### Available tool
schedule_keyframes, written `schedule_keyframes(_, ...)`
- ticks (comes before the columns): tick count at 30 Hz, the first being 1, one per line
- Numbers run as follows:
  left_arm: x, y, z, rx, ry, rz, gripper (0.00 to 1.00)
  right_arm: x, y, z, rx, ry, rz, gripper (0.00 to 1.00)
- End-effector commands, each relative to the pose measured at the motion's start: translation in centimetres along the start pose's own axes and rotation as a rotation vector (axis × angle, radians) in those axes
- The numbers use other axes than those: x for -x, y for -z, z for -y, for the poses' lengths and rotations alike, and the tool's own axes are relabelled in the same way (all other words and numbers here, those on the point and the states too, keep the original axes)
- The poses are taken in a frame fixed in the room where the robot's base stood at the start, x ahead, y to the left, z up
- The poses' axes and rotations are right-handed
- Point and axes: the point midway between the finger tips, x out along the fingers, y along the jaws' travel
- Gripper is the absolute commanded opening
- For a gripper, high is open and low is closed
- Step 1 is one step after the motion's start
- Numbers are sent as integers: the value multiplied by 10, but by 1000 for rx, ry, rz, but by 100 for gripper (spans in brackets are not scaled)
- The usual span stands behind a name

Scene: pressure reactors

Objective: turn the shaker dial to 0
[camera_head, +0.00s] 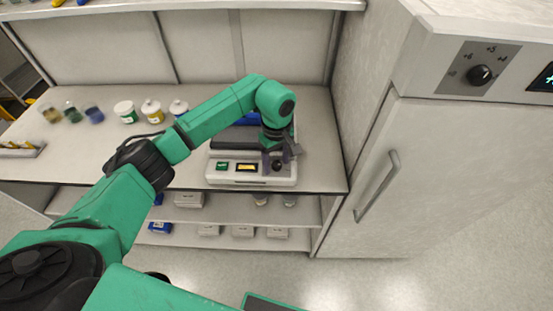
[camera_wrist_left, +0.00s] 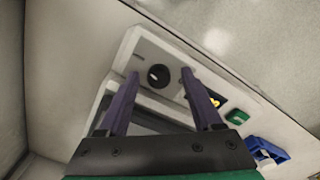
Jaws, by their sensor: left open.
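The shaker (camera_head: 225,179) is a white and dark unit on the bench, with a green button and a lit yellow display on its front panel. Its black dial (camera_head: 277,165) is at the right end of that panel; in the left wrist view the round dial (camera_wrist_left: 158,75) shows a pale pointer mark. My left gripper (camera_head: 279,157) is at the dial in the head view. In the left wrist view its two purple fingers (camera_wrist_left: 158,73) are open, one on each side of the dial, with gaps between. I cannot read the dial's scale. My right gripper is not in view.
Several jars (camera_head: 152,110) and small pots (camera_head: 73,113) stand on the bench to the left. A white cabinet (camera_head: 430,170) with its own knob (camera_head: 479,74) stands at the right. Boxes lie on the shelf (camera_head: 215,217) below.

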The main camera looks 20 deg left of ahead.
Motion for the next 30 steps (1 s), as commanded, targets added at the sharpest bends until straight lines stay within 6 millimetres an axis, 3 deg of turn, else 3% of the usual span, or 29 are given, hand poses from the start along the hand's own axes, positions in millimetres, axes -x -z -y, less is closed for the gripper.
schedule_keyframes(1,0,0,0,0,0,0,67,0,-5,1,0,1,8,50)
schedule_keyframes(2,0,0,0,0,0,0,59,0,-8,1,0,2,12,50)
schedule_keyframes(6,0,0,0,0,0,0,6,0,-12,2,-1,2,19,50)
schedule_keyframes(7,0,0,0,0,0,0,0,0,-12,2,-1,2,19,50)
schedule_keyframes(20,-1,0,0,58,-1,0,0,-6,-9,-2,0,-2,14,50)
schedule_keyframes(30,-2,1,-1,294,-3,-1,0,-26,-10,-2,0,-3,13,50)
